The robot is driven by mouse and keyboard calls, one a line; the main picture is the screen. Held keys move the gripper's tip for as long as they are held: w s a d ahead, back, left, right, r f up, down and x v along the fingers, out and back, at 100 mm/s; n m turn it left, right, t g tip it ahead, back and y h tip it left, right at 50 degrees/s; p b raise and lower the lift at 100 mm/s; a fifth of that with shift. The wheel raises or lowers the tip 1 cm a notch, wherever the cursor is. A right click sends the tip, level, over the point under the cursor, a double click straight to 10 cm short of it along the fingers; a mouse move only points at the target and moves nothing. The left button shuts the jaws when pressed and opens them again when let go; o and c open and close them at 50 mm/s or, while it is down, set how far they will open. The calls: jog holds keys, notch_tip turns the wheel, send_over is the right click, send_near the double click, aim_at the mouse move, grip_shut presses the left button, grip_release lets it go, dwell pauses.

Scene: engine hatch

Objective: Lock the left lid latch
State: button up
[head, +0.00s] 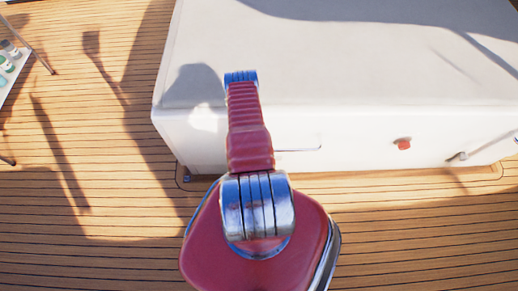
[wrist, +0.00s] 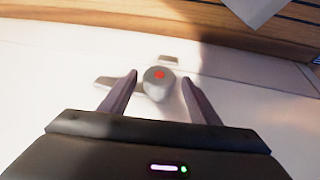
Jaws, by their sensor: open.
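In the wrist view my gripper (wrist: 159,78) is open, with one dark finger on each side of a round grey latch knob (wrist: 154,90). The knob has a red spot on its end. A grey lever (wrist: 108,83) sticks out to the knob's left, partly behind the left finger. The fingers look apart from the knob; I cannot tell the depth between them. A small grey catch plate (wrist: 169,58) sits just beyond the knob. In the head view my arm hides the gripper and this latch.
The white hatch box (head: 330,75) fills the upper right of the head view. A red piece (head: 403,144) and another latch (head: 463,156) are on its front, with a thin handle (head: 300,149) nearer my arm. Planked deck (head: 80,220) lies clear in front. A table with small items (head: 10,60) stands far left.

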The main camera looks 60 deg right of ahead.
jog(key=shift+c, duration=0.2)
jog(key=c, duration=0.9)
jog(key=shift+w+d, duration=0.1)
jog(key=shift+d, duration=0.15)
jog(key=shift+c, duration=0.5)
jog(key=shift+a, duration=0.2)
jog(key=shift+a, duration=0.1)
